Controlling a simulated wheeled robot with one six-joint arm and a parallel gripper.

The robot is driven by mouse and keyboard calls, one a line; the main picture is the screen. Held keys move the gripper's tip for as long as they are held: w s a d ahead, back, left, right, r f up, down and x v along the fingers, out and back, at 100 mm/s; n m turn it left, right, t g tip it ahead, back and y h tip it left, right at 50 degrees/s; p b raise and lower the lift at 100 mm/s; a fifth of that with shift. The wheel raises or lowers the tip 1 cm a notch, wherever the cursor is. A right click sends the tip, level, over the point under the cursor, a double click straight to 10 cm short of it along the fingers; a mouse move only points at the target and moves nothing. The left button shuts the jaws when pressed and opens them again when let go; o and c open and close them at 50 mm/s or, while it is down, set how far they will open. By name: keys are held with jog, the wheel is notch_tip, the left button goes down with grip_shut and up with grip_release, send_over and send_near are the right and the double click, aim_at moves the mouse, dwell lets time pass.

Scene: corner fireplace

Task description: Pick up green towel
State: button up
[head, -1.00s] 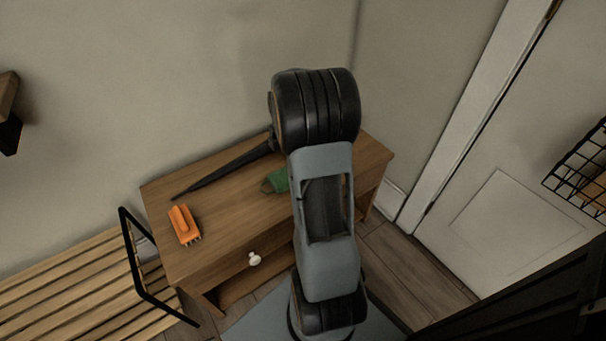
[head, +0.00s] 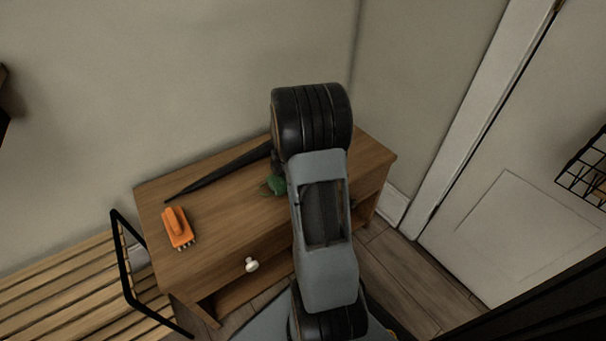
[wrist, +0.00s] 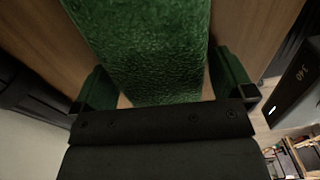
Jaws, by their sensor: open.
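The green towel (wrist: 150,45) fills the upper middle of the wrist view, lying on the brown wooden top. My gripper (wrist: 163,82) is open, with one finger on each side of the towel. I cannot tell whether the fingers touch it. In the head view, a small part of the green towel (head: 275,186) shows just left of my arm. My arm hides the rest of the towel and most of the gripper there.
The towel is on a small wooden table (head: 215,215) with a white-knobbed drawer. An orange brush (head: 178,228) and a long dark tapered object (head: 220,172) lie left of it. A slatted bench (head: 75,290) is at left, a door (head: 520,225) at right.

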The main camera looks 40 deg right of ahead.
jog(key=shift+r, duration=0.1)
jog(key=c, duration=0.9)
jog(key=shift+r, duration=0.1)
